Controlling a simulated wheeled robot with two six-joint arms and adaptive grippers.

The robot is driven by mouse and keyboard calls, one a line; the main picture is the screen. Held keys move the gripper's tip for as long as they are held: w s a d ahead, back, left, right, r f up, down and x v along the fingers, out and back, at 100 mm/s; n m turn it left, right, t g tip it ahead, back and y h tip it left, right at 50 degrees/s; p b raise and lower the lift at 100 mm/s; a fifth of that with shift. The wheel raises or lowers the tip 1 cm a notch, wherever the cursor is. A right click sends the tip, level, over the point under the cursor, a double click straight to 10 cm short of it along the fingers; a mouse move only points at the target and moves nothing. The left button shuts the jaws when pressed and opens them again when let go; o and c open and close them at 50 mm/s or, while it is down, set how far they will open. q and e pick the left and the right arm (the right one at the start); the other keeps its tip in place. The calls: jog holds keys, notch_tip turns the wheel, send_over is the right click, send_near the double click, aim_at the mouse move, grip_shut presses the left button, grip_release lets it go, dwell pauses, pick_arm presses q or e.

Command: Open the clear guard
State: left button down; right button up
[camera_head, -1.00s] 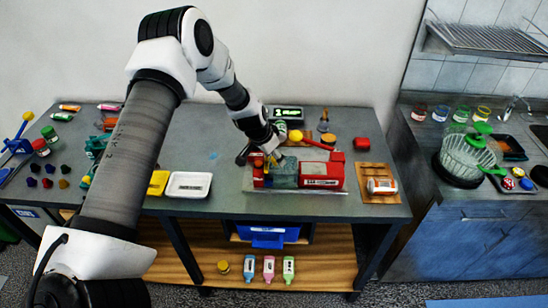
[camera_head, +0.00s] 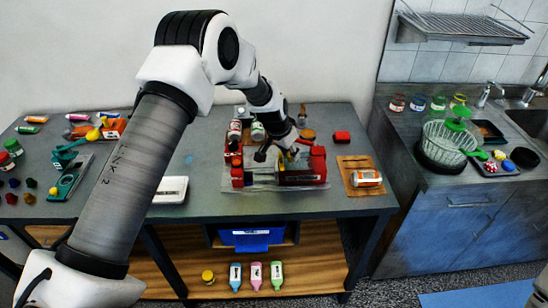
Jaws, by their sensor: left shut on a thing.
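A red machine (camera_head: 237,175) stands on a clear base plate on the grey table. Its left-middle part is uncovered and shows a dark bar. The clear guard (camera_head: 300,172) is hard to make out; it appears to lie toward the machine's right side, over the red block. My left gripper (camera_head: 287,153) comes down from behind onto the machine's right half and is shut on the guard, probably at its grip. The exact contact is too small to see. My right gripper is not in view.
A white-labelled jar lies on a wooden board (camera_head: 357,188) to the right. A white tray (camera_head: 170,190) is to the left. The sink counter stands apart on the right.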

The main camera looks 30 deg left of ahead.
pick_arm(q)
jog(key=shift+s+a, duration=0.1)
jog(key=shift+a, duration=0.05)
jog(key=c, duration=0.9)
grip_release()
jog(key=shift+f, duration=0.1)
jog(key=shift+o, duration=0.2)
jog(key=v, duration=1.2)
